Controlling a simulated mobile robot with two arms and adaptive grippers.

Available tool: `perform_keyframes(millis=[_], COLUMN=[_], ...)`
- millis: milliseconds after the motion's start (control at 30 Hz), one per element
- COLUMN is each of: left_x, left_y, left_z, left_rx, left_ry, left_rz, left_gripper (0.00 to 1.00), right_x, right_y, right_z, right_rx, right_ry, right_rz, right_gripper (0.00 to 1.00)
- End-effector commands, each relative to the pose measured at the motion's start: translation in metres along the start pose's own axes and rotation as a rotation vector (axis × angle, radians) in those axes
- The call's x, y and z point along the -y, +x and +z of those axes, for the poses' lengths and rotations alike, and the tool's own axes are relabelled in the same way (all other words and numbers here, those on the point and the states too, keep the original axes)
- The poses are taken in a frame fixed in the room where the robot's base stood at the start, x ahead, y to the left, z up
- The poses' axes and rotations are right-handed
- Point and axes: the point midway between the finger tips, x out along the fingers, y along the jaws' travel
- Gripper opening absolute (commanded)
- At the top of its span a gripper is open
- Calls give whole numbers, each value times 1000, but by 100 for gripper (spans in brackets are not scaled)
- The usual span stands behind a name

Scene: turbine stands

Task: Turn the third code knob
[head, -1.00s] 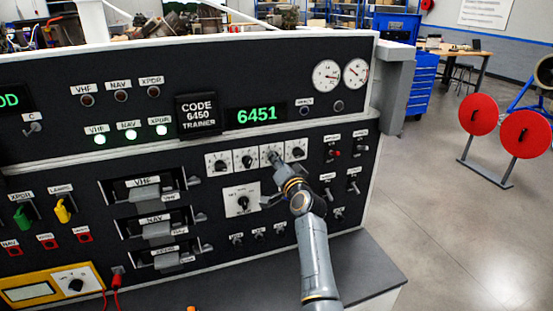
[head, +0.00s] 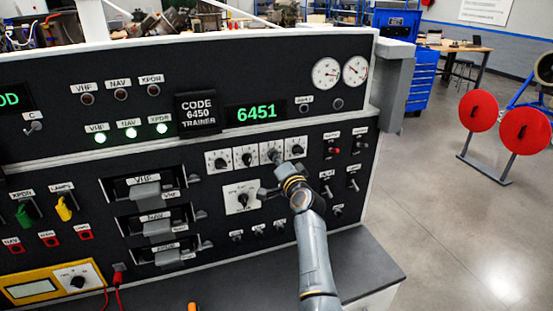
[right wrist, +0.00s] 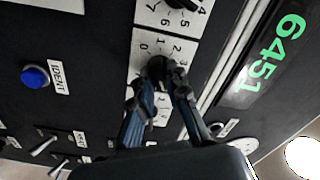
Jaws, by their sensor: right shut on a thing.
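The row of white-plated code knobs is on the dark panel in the head view, under a green display (head: 256,113) reading 6451. The third code knob (head: 271,153) is at my right gripper (head: 275,160). In the right wrist view, the right gripper's fingers (right wrist: 161,82) close on either side of the black third knob (right wrist: 158,68), partly hiding it and its number plate (right wrist: 146,45). The second knob (head: 246,158) is to its left and the fourth knob (head: 296,149) to its right. My left gripper is not in view.
A placard (head: 197,114) reads CODE 6450 TRAINER. A larger selector knob (head: 242,199) sits below the code knobs, near my right wrist. Toggle switches (head: 334,151) stand to the right. The dark bench ledge (head: 365,262) below is mostly clear.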

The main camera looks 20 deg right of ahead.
Motion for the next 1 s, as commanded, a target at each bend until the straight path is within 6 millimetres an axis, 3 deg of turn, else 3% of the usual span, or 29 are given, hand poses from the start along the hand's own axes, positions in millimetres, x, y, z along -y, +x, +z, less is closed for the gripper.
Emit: perform_keyframes(millis=[33,133,533,1000], left_x=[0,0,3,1], left_y=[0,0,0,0], left_z=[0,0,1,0], left_rx=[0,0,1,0], left_ry=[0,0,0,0], left_rz=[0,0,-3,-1], left_gripper=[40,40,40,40], right_x=[1,1,7,78], right_y=[0,0,0,1], right_z=[-1,-1,-4,-45], right_rx=[-3,-3,-2,-4], right_ry=[-1,-1,0,0], right_rz=[-2,-2,-4,-6], right_gripper=[17,37,38,38])
